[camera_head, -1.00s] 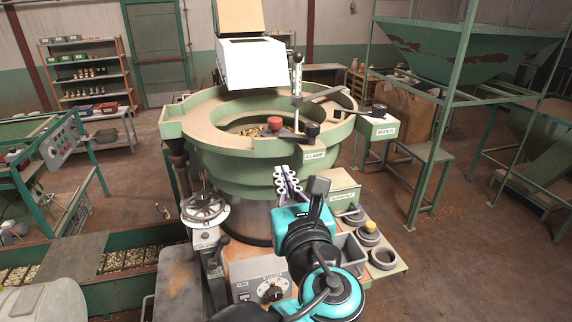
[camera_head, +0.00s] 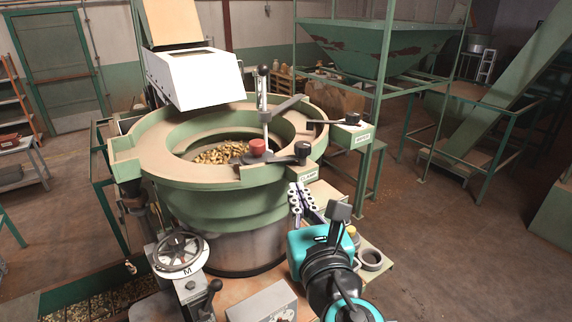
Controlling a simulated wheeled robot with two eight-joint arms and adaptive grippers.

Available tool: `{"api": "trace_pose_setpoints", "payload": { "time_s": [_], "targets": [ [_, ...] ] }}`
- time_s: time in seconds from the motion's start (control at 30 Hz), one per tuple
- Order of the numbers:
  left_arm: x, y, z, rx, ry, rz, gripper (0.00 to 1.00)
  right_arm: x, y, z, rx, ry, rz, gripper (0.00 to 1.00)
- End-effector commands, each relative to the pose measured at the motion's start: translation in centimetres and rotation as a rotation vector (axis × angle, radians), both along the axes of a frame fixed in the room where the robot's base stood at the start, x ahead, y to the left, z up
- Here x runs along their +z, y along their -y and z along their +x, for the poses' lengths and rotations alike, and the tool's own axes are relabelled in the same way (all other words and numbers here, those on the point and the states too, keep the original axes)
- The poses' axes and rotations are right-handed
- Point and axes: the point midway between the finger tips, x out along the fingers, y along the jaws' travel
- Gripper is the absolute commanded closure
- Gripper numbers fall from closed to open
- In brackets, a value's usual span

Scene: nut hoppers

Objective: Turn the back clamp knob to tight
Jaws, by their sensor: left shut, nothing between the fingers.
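A CLAMP label (camera_head: 309,179) is on the bowl's outer side below the black knob. I cannot tell for sure which knob is the back clamp knob, nor how tight either is. My left gripper (camera_head: 298,188) is shut and empty. In the picture its fingertips are just below the black knob, beside the label, apart from both knobs. My right gripper is not in view.
A handwheel (camera_head: 180,253) stands at the lower left, beside a control box (camera_head: 262,303). A white chute (camera_head: 193,78) overhangs the bowl, which holds nuts (camera_head: 222,153). Floor at right is open.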

Motion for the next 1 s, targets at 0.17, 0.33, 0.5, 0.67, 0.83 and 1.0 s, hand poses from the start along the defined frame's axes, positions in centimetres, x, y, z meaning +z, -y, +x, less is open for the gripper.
{"api": "trace_pose_setpoints", "payload": {
  "time_s": [0.17, 0.33, 0.5, 0.67, 0.83, 1.0],
  "targets": [
    [0.2, -1.0, 4.0, 0.007, 0.000, 0.000, 1.00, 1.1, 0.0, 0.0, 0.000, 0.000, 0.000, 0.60],
    [0.2, -1.5, 6.9, 0.004, 0.000, 0.000, 1.00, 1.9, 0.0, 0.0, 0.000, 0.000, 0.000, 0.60],
    [0.1, -1.7, 8.5, 0.002, 0.000, 0.000, 1.00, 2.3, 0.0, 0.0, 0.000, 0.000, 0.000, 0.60],
    [0.0, -1.8, 9.0, 0.000, 0.000, 0.000, 1.00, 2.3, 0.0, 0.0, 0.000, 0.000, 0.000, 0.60],
    [0.0, -1.7, 8.9, 0.000, 0.000, 0.000, 1.00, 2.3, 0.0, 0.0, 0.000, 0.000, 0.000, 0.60],
    [-0.1, -2.2, 9.3, 0.002, 0.000, 0.000, 1.00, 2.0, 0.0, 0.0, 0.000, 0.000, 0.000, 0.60]
  ]
}}
